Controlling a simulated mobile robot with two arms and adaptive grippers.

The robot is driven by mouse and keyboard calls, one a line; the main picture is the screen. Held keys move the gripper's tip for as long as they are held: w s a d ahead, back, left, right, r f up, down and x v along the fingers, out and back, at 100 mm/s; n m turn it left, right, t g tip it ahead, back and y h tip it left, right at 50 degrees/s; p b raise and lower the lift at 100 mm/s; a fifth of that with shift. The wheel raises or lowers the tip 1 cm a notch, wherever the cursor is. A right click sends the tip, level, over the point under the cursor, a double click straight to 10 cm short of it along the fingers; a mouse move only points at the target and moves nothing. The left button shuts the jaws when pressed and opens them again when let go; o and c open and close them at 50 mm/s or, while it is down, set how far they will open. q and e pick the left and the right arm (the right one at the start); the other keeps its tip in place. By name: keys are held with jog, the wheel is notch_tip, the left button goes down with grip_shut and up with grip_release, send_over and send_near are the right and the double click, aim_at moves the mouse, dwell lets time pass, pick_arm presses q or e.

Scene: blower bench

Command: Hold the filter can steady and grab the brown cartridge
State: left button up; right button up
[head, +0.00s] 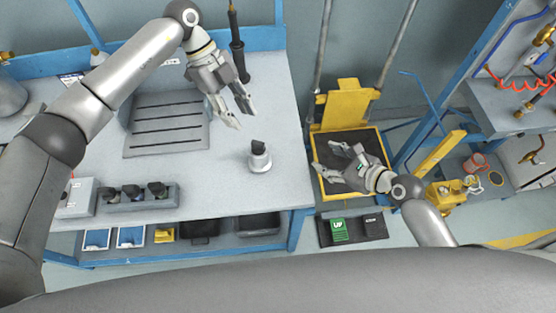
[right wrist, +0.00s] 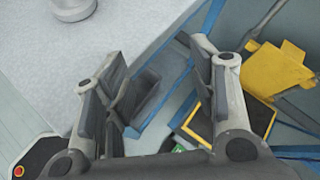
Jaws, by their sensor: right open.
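A small light-grey can (head: 260,162) with a dark piece (head: 258,146) sticking out of its top stands upright on the bench near its right edge. The dark piece looks near black; I cannot make out brown. The can's lower part also shows at the top edge of the right wrist view (right wrist: 73,8). My left gripper (head: 242,116) is open and empty, above the bench, up and left of the can. My right gripper (head: 326,158) is open and empty, right of the can, beyond the bench edge; its spread fingers show in the right wrist view (right wrist: 158,68).
A rack (head: 136,198) with several dark-topped pieces sits at the bench's front left. A slotted grey plate (head: 165,125) lies behind it. A yellow-framed lift (head: 346,108) stands right of the bench. Bench top around the can is clear.

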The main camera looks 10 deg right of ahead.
aim_at(266, 157)
jog(key=a+r+y, duration=0.1)
jog(key=a, duration=0.3)
jog(key=a+r, duration=0.1)
jog(key=a, duration=0.4)
jog(key=a+r+m+y, duration=0.1)
jog(key=a, duration=0.4)
jog(key=shift+s+a+y, duration=0.1)
jog(key=shift+s+y, duration=0.15)
jog(key=shift+y, duration=0.05)
jog(key=shift+w+a+f, duration=0.25)
jog(key=shift+w+a, duration=0.15)
jog(key=shift+a, duration=0.1)
jog(key=x, duration=0.9)
jog(key=shift+w+a, duration=0.15)
jog(key=shift+a, duration=0.05)
jog(key=c, duration=0.9)
pick_arm(q)
jog(key=shift+o, duration=0.3)
